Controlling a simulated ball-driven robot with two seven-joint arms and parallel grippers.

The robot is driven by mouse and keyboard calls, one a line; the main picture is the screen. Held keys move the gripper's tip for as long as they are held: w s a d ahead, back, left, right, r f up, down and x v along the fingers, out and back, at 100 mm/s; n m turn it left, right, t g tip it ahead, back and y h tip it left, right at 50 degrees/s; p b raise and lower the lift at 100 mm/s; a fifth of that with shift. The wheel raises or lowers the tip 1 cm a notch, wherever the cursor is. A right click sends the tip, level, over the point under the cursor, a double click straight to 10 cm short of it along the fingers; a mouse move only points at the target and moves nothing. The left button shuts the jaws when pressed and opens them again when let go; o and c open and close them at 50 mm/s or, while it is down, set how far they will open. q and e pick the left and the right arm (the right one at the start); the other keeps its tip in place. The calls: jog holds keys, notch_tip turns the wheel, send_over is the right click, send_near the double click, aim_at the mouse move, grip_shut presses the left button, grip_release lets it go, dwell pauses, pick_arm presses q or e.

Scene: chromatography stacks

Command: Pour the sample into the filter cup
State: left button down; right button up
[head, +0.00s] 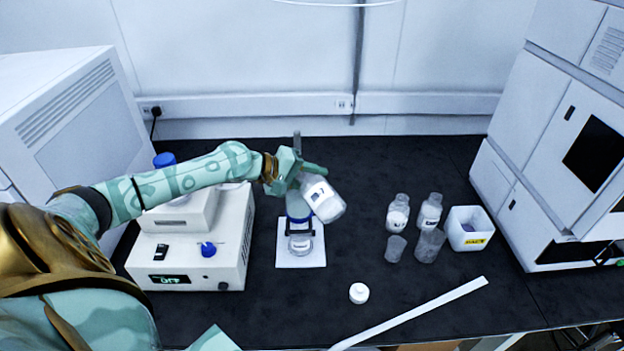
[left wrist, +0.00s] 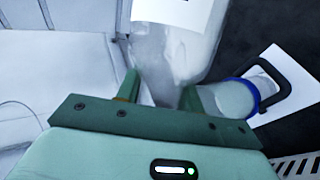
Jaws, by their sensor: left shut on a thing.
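My left gripper (head: 298,168) is shut on a clear sample bottle with a white label (head: 323,201). The bottle is held strongly tilted, its wide base toward the lower right and its narrow end at the fingers. In the left wrist view the bottle (left wrist: 172,55) narrows between the fingers (left wrist: 160,95), with cloudy grey contents; its mouth is hidden. The filter cup (head: 296,205), with a blue collar, stands on a white mat (head: 288,261) just below the gripper. It also shows right of the fingers in the left wrist view (left wrist: 228,98). Whether liquid is flowing cannot be told. My right gripper is out of view.
Left of the mat stands a white device with a blue knob (head: 208,249). Several bottles and beakers (head: 397,214) and a white box (head: 467,229) stand right. A white cap (head: 358,293) and a white strip (head: 420,311) lie in front.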

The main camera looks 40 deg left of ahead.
pick_arm(q)
jog(key=shift+a+f+h+b, duration=0.1)
jog(key=shift+f+h+b, duration=0.05)
jog(key=shift+h+b, duration=0.2)
jog(key=shift+w+a+f+n+b, duration=0.1)
jog(key=shift+f+n+b, duration=0.15)
jog(key=shift+n+b, duration=0.35)
jog(key=shift+h, duration=0.25)
jog(key=shift+r, duration=0.15)
jog(key=shift+f+n+h+b, duration=0.3)
jog(key=shift+b, duration=0.3)
jog(key=shift+r, duration=0.1)
